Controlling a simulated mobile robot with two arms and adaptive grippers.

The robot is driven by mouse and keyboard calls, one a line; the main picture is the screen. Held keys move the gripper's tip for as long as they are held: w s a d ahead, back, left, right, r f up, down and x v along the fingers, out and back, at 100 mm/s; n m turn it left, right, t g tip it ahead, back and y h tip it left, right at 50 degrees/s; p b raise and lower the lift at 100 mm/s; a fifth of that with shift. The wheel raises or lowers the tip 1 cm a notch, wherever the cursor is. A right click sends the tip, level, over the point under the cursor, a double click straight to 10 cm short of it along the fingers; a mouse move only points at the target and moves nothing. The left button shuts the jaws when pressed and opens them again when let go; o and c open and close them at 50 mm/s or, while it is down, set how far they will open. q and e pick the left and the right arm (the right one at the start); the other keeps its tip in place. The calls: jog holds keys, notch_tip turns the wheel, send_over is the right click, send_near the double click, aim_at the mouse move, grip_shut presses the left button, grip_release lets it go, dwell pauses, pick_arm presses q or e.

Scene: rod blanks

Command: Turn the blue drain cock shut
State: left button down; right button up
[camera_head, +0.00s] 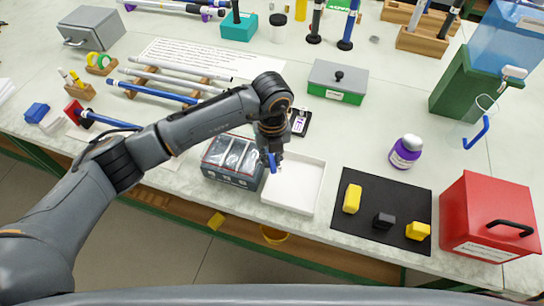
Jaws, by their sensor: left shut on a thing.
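My left gripper (271,150) reaches down over the gap between a grey three-bay box (233,180) and a white tray (310,185). It is shut on a small blue piece (271,163), which points downward above the tray's left edge. The gripper hides most of this piece, so I cannot tell whether it is the drain cock. At the far right a blue water tank (508,38) stands on a green stand (465,84), with a white tap (514,72) at its front. My right gripper is not in view.
A grey-green box (337,82) is behind the gripper. Racked rods lie behind my left arm. The bench's front edge is close.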

pick_arm(q)
jog(key=m+b, duration=0.2)
jog(key=b, duration=0.1)
jog(key=m+b, duration=0.1)
jog(key=b, duration=0.1)
jog(key=shift+a+f+m, duration=0.2)
jog(key=shift+a+m, duration=0.05)
jog(key=shift+m, duration=0.15)
jog(key=shift+r+m+b, duration=0.15)
jog(key=shift+m+b, duration=1.05)
jog(key=shift+b, duration=0.1)
jog(key=shift+r, duration=0.1)
jog(key=c, duration=1.3)
grip_release()
